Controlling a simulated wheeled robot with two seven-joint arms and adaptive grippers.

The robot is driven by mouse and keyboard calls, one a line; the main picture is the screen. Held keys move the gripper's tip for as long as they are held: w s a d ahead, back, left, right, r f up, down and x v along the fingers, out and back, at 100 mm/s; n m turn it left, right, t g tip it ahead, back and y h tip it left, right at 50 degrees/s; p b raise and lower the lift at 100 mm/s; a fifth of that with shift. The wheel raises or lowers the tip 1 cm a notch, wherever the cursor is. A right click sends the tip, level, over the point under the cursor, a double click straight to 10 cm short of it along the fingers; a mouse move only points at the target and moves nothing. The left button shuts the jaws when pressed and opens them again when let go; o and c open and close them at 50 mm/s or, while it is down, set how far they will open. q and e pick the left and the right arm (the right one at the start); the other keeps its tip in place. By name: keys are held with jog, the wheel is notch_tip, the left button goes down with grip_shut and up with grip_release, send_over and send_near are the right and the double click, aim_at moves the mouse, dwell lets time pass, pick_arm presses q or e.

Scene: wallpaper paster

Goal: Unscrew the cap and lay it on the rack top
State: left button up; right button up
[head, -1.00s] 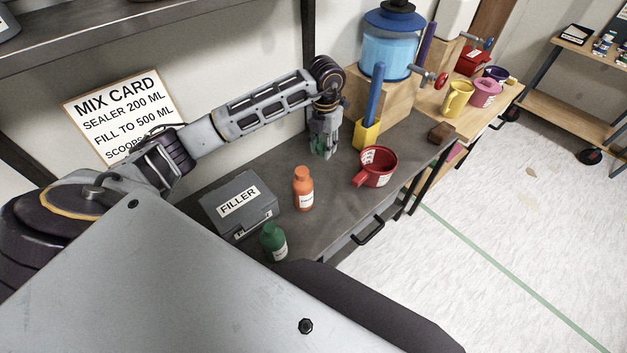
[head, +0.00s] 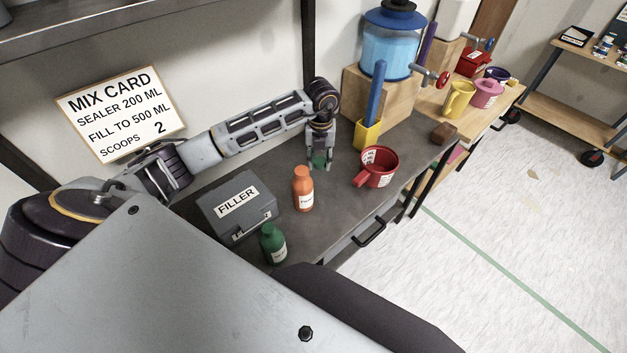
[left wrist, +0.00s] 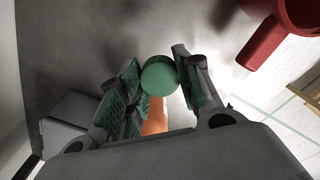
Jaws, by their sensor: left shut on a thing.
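My left gripper (head: 319,163) is over the far part of the grey worktop (head: 345,212), beyond the orange bottle. It is shut on a round green cap (left wrist: 159,75), which sits between the fingertips; it also shows small in the head view (head: 319,160). A green bottle (head: 273,245) with a white label stands upright at the worktop's near edge, away from the gripper. I cannot tell whether its top is capped. An orange bottle (head: 303,190) stands upright between them. I cannot tell which surface is the rack top. My right gripper is out of view.
A grey FILLER box (head: 238,208) is left of the orange bottle. A red mug (head: 376,167) stands right of the gripper. A yellow holder (head: 367,133) with a blue stick is behind it. A mix card (head: 121,115) is on the wall.

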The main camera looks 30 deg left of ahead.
pick_arm(q)
send_over(319, 184)
jog(key=shift+f+p, duration=0.4)
jog(key=shift+f, duration=2.7)
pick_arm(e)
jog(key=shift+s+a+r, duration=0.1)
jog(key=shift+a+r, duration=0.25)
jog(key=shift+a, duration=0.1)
pick_arm(q)
jog(key=shift+f, duration=1.9)
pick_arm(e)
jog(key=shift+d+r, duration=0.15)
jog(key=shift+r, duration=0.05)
pick_arm(q)
jog(key=shift+f, duration=0.15)
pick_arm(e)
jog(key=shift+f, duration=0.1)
pick_arm(q)
jog(key=o, duration=1.1)
